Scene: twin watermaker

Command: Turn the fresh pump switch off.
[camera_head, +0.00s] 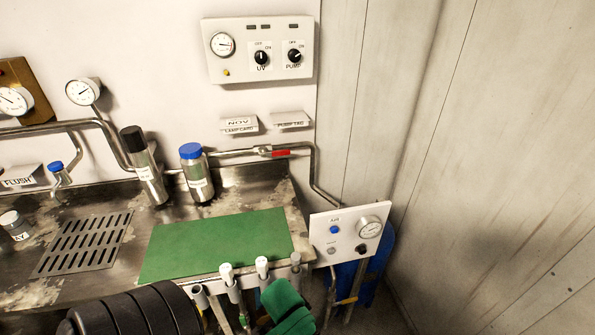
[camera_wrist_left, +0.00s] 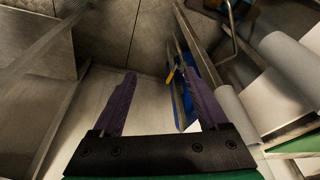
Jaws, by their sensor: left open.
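A white wall panel (camera_head: 262,76) at the top of the head view carries a black knob marked PUMP (camera_head: 295,56) with OFF and ON marks. Its pointer seems tilted to the upper right, towards ON. A second black knob marked UV (camera_head: 261,58) sits to its left, its pointer about upright. Whether the PUMP knob is the fresh pump switch, I cannot read. My left gripper (camera_wrist_left: 159,68) shows in the left wrist view with its purple fingers apart and nothing between them. It is well away from the panel, pointing down towards a pale floor. My right gripper is not seen.
A steel counter holds a green mat (camera_head: 215,244), a blue-capped bottle (camera_head: 196,175) and a black-capped bottle (camera_head: 146,170). A smaller panel (camera_head: 347,234) with a gauge, blue button and black knob stands right of the counter. A pipe with a red handle (camera_head: 281,152) runs along the wall.

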